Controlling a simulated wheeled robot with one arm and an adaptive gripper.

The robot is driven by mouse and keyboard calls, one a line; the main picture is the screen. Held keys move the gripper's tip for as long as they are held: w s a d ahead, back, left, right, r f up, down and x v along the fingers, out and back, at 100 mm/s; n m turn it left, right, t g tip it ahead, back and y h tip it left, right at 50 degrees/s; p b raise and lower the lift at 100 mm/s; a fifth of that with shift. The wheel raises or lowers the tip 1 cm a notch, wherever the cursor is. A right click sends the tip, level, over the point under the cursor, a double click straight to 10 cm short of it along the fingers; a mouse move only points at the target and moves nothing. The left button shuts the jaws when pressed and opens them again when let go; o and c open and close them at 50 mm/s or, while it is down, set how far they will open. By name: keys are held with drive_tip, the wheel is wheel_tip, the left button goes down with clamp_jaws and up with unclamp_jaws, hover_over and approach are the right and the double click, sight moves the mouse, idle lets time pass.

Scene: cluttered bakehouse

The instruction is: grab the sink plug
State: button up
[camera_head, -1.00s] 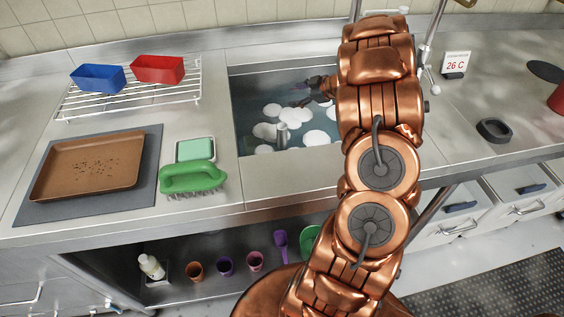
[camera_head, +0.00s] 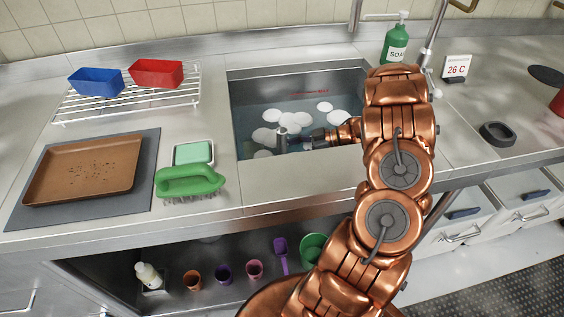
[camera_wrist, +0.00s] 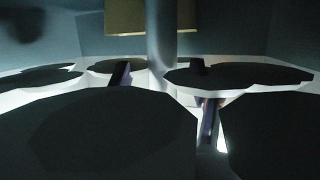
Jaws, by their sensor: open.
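An upright grey metal tube (camera_head: 282,139), which I take to be the sink plug with its standpipe, stands in the water-filled sink (camera_head: 245,165) among white foam patches. Its lower part is hidden under water and foam. In the wrist view the tube (camera_wrist: 160,38) rises in the upper middle, ahead of the camera. My gripper (camera_head: 299,141) is open, low in the sink just to the right of the tube. I cannot tell whether the fingers touch it or stand around it. Large dark patches hide much of the lower wrist view.
The foam (camera_head: 265,136) floats around the tube. Left of the sink are a green brush (camera_head: 190,180), a soap dish with a pale green block (camera_head: 194,153), and a brown tray (camera_head: 85,170). A soap bottle (camera_head: 396,40) stands behind. The sink walls enclose my gripper.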

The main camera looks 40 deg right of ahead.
sight(282, 153)
drive_tip(key=shift+x, duration=1.85)
drive_tip(key=shift+s+f, duration=0.1)
clamp_jaws()
